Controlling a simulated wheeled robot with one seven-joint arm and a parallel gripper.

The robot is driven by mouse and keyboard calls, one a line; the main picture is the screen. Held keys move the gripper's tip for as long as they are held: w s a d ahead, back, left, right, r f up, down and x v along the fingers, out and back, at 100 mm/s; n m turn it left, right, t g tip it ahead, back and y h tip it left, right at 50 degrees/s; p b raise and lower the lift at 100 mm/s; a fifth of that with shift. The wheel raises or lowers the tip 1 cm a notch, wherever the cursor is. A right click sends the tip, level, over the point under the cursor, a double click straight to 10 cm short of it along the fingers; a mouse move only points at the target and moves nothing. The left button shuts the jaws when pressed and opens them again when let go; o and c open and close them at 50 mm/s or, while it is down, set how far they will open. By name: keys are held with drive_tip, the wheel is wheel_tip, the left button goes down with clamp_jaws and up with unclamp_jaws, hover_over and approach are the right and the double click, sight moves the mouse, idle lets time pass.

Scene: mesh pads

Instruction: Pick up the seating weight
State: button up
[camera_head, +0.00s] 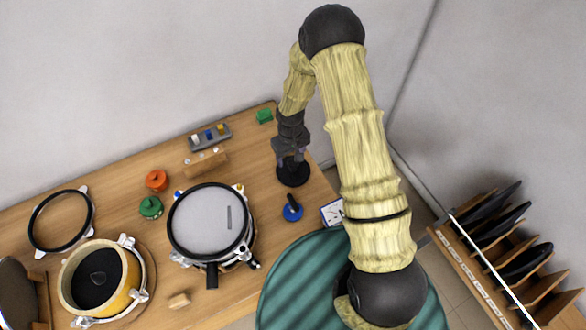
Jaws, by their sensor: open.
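A black round disc (293,175), which looks to be the seating weight, sits near the right end of the wooden table. Its upper part is hidden by my gripper. My arm reaches down from above, and my gripper (290,155) is at the disc's top side, open. From this view I cannot tell whether the fingers are around a part of the weight or just above it, nor whether they touch it.
A blue knobbed piece (293,209) and a white card (332,212) lie in front of the disc. A round mesh-topped device (208,222) stands to the left. A slotted rack (490,280) holds dark plates at right.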

sight(293, 163)
drive_tip(key=shift+f, duration=0.15)
drive_tip(key=f+p, duration=0.1)
drive_tip(key=f, duration=0.1)
drive_tip(key=f+p, duration=0.1)
drive_tip(key=f, duration=0.1)
drive_tip(key=shift+d+p, duration=0.35)
drive_tip(key=shift+f, duration=0.45)
clamp_jaws()
drive_tip(key=shift+w+r, duration=0.1)
idle(0.3)
